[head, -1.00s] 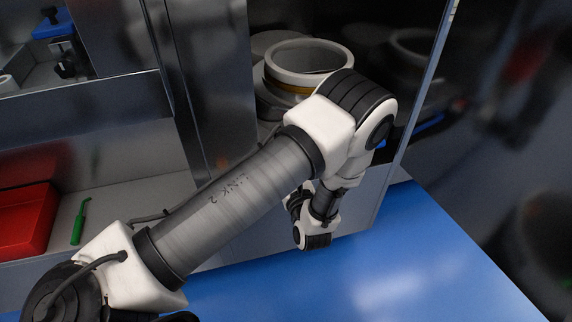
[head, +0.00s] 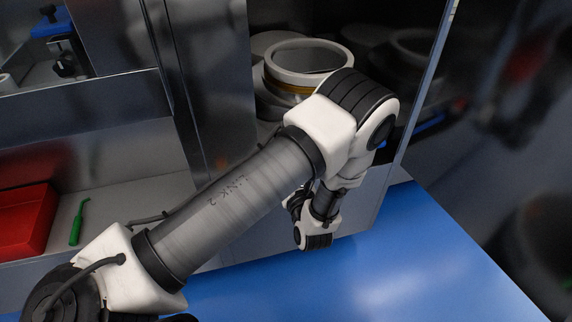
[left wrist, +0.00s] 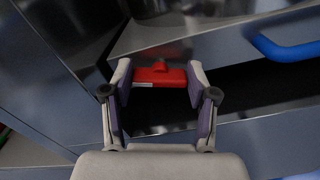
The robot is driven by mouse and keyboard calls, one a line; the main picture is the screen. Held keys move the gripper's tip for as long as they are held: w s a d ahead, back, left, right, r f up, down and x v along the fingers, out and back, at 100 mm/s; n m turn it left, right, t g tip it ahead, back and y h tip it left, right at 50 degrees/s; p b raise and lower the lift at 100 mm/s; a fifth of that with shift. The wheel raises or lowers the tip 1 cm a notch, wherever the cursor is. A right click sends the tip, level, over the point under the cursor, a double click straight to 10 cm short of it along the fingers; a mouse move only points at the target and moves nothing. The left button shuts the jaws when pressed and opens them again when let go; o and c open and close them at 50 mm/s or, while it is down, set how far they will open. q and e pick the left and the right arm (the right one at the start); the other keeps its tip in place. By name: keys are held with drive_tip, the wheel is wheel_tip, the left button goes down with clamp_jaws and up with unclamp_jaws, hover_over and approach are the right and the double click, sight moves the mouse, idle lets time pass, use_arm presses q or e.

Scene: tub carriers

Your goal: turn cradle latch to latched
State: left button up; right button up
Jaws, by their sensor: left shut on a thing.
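In the left wrist view, a red block-shaped piece with a small raised knob, apparently the cradle latch (left wrist: 172,77), sits against the metal front of the cabinet. My left gripper (left wrist: 160,76) has its two fingers on either side of it and is shut on it. A pale strip shows along the red piece's lower left edge. In the head view my left arm crosses the picture, and its fingers and the latch are hidden behind the arm. My right gripper is in neither view.
A round white-rimmed tub (head: 308,62) stands in the metal cabinet. A blue handle (left wrist: 285,48) is at the right in the wrist view. A red tray (head: 22,220) and a green tool (head: 80,222) lie at left. The blue surface (head: 430,260) at lower right is clear.

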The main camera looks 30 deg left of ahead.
use_arm(q)
drive_tip(key=m, duration=0.3)
drive_tip(key=shift+w+m, duration=0.1)
drive_tip(key=shift+m, duration=0.2)
drive_tip(key=m, duration=0.3)
drive_tip(key=shift+d+f+m+b, duration=0.1)
drive_tip(key=shift+m+b, duration=0.2)
drive_tip(key=shift+b, duration=0.05)
drive_tip(key=m, duration=0.6)
drive_tip(key=shift+w+f+m, duration=0.1)
drive_tip(key=shift+m, duration=0.3)
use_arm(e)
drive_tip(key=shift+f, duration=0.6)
use_arm(q)
drive_tip(key=o, duration=1.2)
drive_tip(key=shift+c, duration=0.2)
